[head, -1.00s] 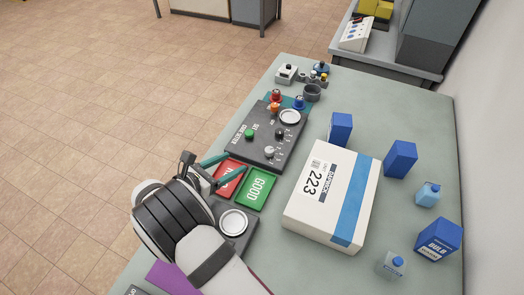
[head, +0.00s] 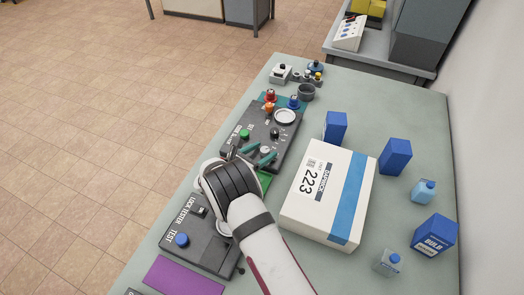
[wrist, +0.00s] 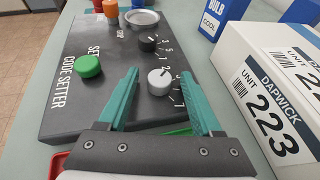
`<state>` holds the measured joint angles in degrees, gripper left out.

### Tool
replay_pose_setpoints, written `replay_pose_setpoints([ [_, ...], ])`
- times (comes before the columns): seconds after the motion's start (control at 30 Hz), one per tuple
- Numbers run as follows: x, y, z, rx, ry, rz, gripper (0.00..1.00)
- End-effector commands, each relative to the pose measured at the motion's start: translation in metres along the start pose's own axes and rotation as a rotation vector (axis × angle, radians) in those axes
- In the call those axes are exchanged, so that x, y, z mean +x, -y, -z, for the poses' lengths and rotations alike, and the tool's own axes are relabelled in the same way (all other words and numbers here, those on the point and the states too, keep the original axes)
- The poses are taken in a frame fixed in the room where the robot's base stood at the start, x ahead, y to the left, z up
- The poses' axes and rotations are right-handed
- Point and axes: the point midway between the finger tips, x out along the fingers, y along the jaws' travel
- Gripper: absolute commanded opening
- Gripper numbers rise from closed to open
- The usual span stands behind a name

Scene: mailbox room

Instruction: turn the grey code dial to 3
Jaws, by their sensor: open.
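The grey code dial (wrist: 159,82) is a round light grey knob on the dark CODE SETTER panel (wrist: 110,40). Small white numbers stand around its right side, and a dark mark on its top points to the upper right; I cannot tell surely which number it points at. My gripper (wrist: 160,73) is open, with one teal finger on each side of the dial and a gap to it on both sides. In the head view, the dial (head: 265,151) shows close by the fingertips, partly hidden.
A black knob (wrist: 148,42) sits just beyond the grey dial, and a green button (wrist: 88,66) is left of the left finger. A white DAPWICK 223 box (head: 320,195) stands close on the right. A LOCK TESTER panel (head: 205,245) is nearer the front.

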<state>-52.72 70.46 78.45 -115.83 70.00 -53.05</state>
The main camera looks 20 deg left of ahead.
Motion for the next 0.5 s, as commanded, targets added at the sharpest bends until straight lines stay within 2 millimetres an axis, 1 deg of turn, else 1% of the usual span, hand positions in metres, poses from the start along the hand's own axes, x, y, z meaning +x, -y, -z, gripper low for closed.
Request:
replay_pose_setpoints([
  [0.17, 0.0, 0.0, -0.0001, 0.0, 0.0, 0.0, 0.67],
  [0.27, -0.0001, 0.0, -0.0001, 0.0, 0.0, 0.0, 0.5],
  [0.3, -0.0002, 0.0, -0.0002, 0.0, 0.0, 0.0, 0.43],
  [0.37, -0.0002, 0.0, -0.0002, 0.0, 0.0, 0.0, 0.32],
  [0.5, -0.0003, 0.0, -0.0002, 0.0, 0.001, 0.001, 0.07],
])
